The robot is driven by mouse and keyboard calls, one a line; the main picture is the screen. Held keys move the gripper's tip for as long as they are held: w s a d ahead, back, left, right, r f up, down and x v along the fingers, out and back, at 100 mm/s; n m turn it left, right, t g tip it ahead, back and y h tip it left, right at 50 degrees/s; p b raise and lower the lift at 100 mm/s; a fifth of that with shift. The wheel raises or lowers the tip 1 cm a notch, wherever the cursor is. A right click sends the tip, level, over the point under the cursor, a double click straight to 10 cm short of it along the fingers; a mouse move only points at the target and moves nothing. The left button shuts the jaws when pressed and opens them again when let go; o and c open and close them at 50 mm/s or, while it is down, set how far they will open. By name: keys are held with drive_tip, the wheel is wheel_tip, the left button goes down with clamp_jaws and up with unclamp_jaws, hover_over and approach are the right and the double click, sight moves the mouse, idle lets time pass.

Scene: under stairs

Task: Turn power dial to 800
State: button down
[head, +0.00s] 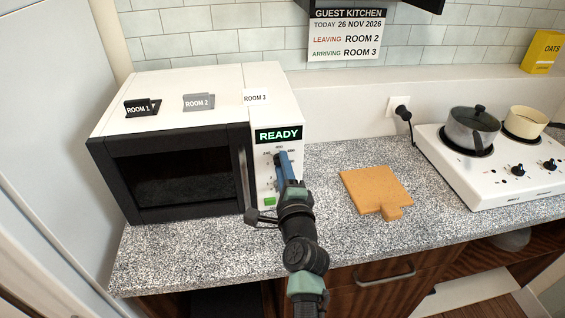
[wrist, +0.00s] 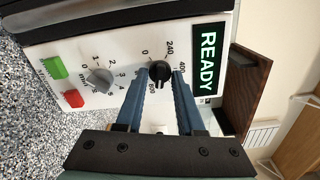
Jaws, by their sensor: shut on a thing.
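The white microwave (head: 205,97) stands on the counter with its dark door closed and its control panel on the right. The black power dial (wrist: 159,73) shows in the wrist view, ringed by printed numbers including 0, 240, 400 and 800. My gripper (wrist: 160,76) is shut on it, one blue finger on each side. I cannot tell for sure which number the dial points to. In the head view my gripper (head: 283,159) reaches the panel below the green READY display (head: 278,135) and hides the dial.
A grey minute dial (wrist: 99,79), a green button (wrist: 54,67) and a red button (wrist: 74,98) share the panel. A cork board (head: 375,187) lies on the counter to the right, with a white hob (head: 455,175) carrying pots beyond it. Small room signs stand on the microwave.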

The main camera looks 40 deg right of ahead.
drive_tip(key=shift+m+p, duration=0.5)
drive_tip(key=shift+m, duration=1.2)
drive_tip(key=shift+f, duration=0.1)
drive_tip(key=c, duration=0.9)
unclamp_jaws()
drive_tip(key=p+v, duration=0.5)
drive_tip(key=v, duration=0.8)
drive_tip(key=shift+p, duration=0.3)
